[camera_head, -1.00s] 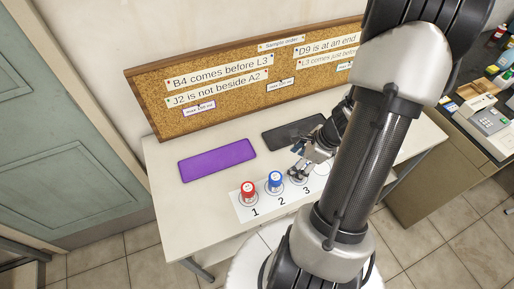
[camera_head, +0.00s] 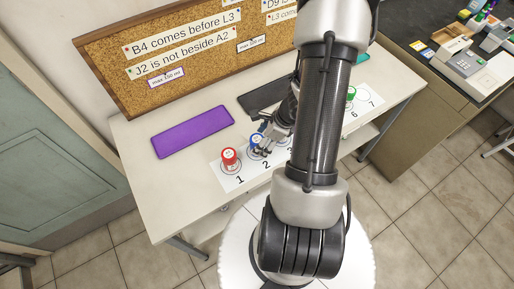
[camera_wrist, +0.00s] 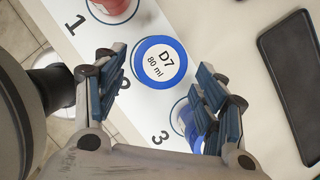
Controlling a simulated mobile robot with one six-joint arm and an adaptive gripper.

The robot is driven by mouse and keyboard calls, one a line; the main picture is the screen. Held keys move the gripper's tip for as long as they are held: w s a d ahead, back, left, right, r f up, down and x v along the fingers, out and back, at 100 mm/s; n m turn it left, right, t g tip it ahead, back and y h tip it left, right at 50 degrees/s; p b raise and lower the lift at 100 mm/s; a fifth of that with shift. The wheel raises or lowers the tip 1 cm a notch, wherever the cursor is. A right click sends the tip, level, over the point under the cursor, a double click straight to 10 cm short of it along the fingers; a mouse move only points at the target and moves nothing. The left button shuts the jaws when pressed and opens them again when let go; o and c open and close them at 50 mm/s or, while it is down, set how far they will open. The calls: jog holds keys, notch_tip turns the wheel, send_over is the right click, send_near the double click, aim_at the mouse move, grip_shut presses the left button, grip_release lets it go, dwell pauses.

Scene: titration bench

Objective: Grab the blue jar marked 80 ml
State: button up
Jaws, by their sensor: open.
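The blue jar (camera_wrist: 160,62), its lid marked D7 and 80 ml, stands at place 2 on the white numbered strip. It also shows in the head view (camera_head: 256,140), partly hidden by my gripper. My gripper (camera_wrist: 160,85) is open above the strip, with a finger to each side of the jar in the wrist view and the lid a little ahead between them. In the head view my gripper (camera_head: 268,141) is just right of the jar. I cannot tell whether a finger touches it.
A red jar (camera_head: 230,158) stands at place 1. Another blue jar (camera_wrist: 188,120) at place 3 is partly hidden behind the right finger. A green jar (camera_head: 350,94) stands near place 6. A purple mat (camera_head: 192,131) and a dark mat (camera_head: 262,97) lie behind the strip.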

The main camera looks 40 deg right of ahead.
jog(key=b+x, duration=0.1)
jog(key=x, duration=0.1)
jog(key=b+x, duration=0.1)
jog(key=x, duration=0.1)
jog(key=shift+a+f, duration=0.1)
jog(key=shift+a, duration=0.2)
jog(key=shift+c, duration=0.3)
jog(key=c, duration=1.1)
